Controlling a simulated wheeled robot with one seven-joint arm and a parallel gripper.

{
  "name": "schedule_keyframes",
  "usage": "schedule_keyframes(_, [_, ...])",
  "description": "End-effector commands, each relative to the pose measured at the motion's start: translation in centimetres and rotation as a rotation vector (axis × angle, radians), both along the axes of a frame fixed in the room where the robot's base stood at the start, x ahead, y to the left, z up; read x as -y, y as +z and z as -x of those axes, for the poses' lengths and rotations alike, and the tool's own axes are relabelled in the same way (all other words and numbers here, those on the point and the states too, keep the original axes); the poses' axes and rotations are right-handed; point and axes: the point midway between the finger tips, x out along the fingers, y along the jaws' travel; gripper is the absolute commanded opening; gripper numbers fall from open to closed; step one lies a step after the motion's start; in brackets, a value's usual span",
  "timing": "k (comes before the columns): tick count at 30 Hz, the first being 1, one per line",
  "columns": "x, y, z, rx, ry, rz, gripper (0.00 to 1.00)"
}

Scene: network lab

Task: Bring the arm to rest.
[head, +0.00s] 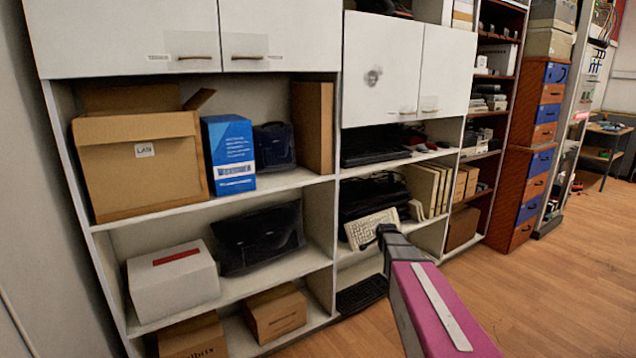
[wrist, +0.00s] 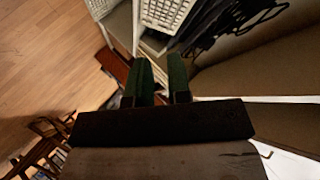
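My arm, with a magenta link, reaches from the lower right of the head view toward the shelves. My gripper (head: 383,231) is at its far end, just in front of the white keyboard (head: 371,228) on the middle shelf. In the wrist view my gripper (wrist: 160,68) shows two dark green fingers with a gap between them. It is open, and I see nothing held in it. The white keyboard also shows in the wrist view (wrist: 166,12), beyond the fingertips. I cannot tell whether the gripper touches the keyboard or the shelf.
A white shelf unit (head: 282,185) holds an open cardboard box (head: 140,165), a blue box (head: 229,155), a black bag (head: 258,237) and a white box (head: 172,280). Blue and orange drawers (head: 535,170) stand at the right. The wooden floor (head: 560,290) at the right is clear.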

Motion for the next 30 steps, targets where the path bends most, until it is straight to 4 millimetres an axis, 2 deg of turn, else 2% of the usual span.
schedule_keyframes(1, [-1.0, -1.4, 3.9, -0.100, 0.043, 0.049, 0.18])
schedule_keyframes(7, [-4.0, -6.1, 15.7, -0.481, 0.272, 0.221, 0.18])
schedule_keyframes(12, [-6.1, -8.1, 25.6, -0.756, 0.509, 0.310, 0.18])
schedule_keyframes(15, [-6.8, -8.6, 30.2, -0.875, 0.633, 0.337, 0.18])
schedule_keyframes(18, [-7.3, -8.7, 33.2, -0.953, 0.722, 0.350, 0.18])
schedule_keyframes(21, [-7.5, -8.7, 34.7, -0.995, 0.773, 0.354, 0.18])
schedule_keyframes(30, [-7.6, -8.7, 35.0, -1.006, 0.789, 0.355, 0.18])
